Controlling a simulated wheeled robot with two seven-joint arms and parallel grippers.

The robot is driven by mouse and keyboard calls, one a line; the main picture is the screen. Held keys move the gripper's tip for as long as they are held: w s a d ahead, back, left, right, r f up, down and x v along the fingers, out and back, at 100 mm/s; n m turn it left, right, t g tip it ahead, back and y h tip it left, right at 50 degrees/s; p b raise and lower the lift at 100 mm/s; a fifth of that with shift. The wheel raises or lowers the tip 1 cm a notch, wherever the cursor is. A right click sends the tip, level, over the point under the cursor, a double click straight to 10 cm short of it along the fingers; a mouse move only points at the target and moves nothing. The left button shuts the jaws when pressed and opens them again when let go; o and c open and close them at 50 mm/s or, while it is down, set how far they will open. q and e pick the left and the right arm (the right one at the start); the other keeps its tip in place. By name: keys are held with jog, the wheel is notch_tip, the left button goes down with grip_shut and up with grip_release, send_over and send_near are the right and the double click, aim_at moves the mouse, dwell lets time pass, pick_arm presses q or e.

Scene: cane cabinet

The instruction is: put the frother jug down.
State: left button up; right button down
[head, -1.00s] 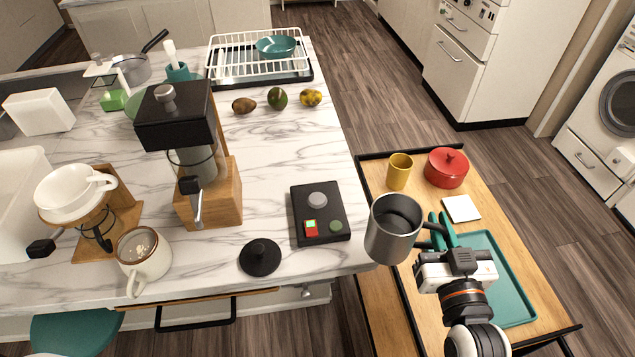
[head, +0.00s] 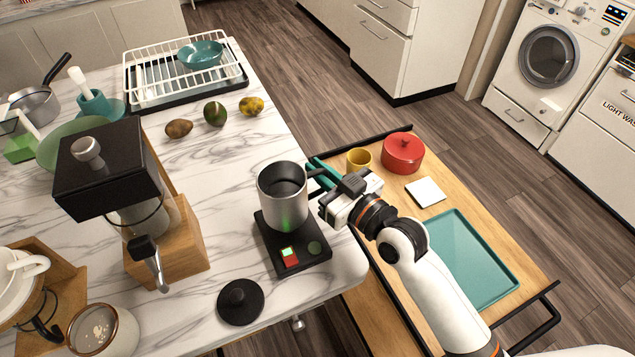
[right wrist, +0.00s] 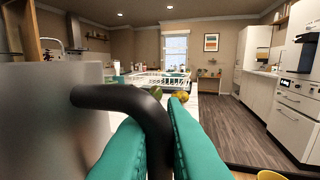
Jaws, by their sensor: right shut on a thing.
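The frother jug (head: 284,205) is a grey metal cup with a dark handle. In the head view it stands upright over the back of the black device (head: 297,252), which has a red button and a lit green patch. I cannot tell for certain whether its base touches the device. My right gripper (head: 318,178), with teal fingers, is shut on the jug's handle from the right. In the right wrist view the dark handle (right wrist: 135,100) lies between the fingers, and the jug's grey wall (right wrist: 50,120) fills the left. My left gripper is not in view.
A black round lid (head: 240,301) lies in front of the device, and a grinder (head: 165,235) stands to the left. Fruit (head: 215,114) and a dish rack (head: 185,75) are farther back. A wooden trolley right of the counter holds a red pot (head: 402,152) and a teal tray (head: 470,265).

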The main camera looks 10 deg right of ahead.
notch_tip(320, 180, down, 3)
jog(key=shift+a+r, duration=0.1)
jog(key=shift+r, duration=0.05)
jog(key=shift+f, duration=0.4)
jog(key=c, duration=1.5)
grip_release()
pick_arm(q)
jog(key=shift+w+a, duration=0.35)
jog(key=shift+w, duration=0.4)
